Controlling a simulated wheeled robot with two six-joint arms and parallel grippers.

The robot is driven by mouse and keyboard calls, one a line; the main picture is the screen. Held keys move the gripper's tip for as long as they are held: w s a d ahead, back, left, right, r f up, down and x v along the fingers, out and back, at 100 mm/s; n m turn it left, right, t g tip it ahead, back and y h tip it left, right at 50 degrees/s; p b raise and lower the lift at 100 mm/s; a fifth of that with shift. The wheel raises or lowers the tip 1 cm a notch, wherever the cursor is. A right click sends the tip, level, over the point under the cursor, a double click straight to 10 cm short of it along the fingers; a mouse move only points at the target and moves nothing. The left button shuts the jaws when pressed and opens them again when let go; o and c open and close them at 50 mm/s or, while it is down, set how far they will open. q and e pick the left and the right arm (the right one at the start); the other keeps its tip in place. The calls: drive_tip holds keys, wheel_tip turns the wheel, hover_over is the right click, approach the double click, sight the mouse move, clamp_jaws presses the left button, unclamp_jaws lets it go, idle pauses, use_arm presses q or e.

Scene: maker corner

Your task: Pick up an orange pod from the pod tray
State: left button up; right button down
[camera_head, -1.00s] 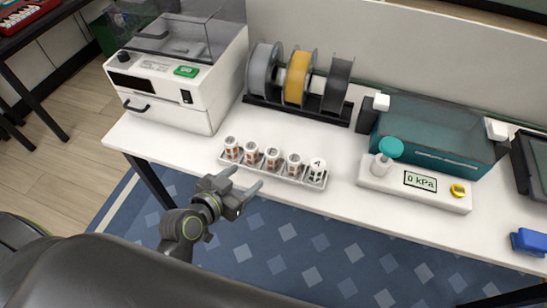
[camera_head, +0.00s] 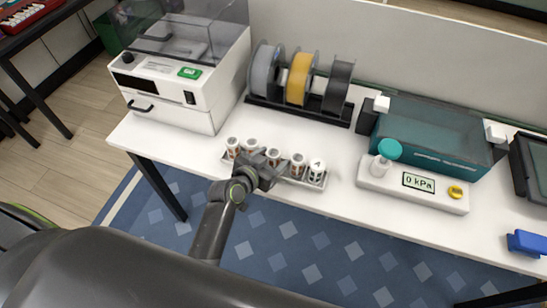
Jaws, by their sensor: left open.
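The pod tray (camera_head: 316,182) is a long, low light-grey tray near the table's front edge. Several white pods stand in a row in it. Most have orange-brown markings, such as the leftmost orange pod (camera_head: 233,147) and another orange pod (camera_head: 298,163). The rightmost pod (camera_head: 317,169) has dark markings instead. My left gripper (camera_head: 272,164) is over the tray's middle, its open jaws in front of and partly hiding the middle pods. Whether a pod stands between its fingers I cannot tell. My right gripper is not in view.
A white machine (camera_head: 176,72) with a clear lid stands at the back left. A rack of filament spools (camera_head: 299,80) stands behind the tray. Right of the tray are a gauge unit (camera_head: 410,186) with a teal-capped bottle (camera_head: 386,157) and a teal box (camera_head: 436,131).

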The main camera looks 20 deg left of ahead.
use_arm(q)
drive_tip(key=shift+w+d+f, duration=0.2)
drive_tip(key=shift+w+f, duration=0.1)
drive_tip(key=shift+w, duration=0.3)
drive_tip(key=c, duration=1.1)
